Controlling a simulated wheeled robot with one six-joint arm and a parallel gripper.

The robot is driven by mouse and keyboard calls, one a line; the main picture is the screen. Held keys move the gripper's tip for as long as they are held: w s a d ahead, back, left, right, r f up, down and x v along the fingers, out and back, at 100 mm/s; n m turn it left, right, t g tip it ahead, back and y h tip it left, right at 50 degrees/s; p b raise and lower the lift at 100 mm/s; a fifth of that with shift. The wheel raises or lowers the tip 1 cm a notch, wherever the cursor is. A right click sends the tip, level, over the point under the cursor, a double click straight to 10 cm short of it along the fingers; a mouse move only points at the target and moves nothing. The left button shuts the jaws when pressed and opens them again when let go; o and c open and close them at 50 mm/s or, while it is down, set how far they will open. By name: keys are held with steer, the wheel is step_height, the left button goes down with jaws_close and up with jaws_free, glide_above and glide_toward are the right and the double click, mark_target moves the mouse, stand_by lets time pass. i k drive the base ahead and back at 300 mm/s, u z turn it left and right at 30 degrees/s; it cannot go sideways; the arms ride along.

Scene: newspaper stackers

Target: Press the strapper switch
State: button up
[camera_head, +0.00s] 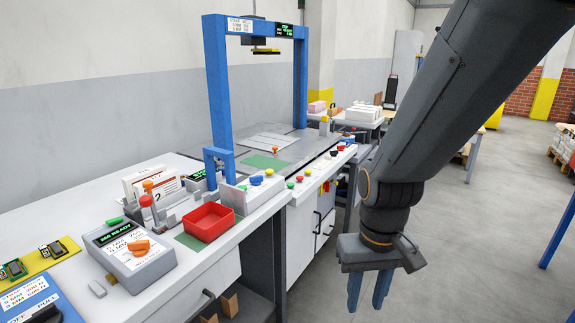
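A tall blue arch (217,85), with a white label and a small lit display, stands over a grey worktop and looks like the strapper. A small orange knob (275,149) sits on the worktop under it. A row of coloured buttons (299,178) runs along the front edge. I cannot tell which control is the strapper switch. My gripper (367,292) points down over the floor, right of the table and apart from every control. Its two blue fingers are spread with nothing between them.
A bench with white stacks (363,112) stands behind.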

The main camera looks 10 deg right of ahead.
mark_target(326, 186)
steer(key=z, duration=0.15)
steer(key=i, duration=0.35)
steer(key=z, duration=0.1)
steer(key=k, duration=0.65)
steer(key=z, duration=0.5)
steer(key=i, duration=1.7)
steer(key=u, duration=0.15)
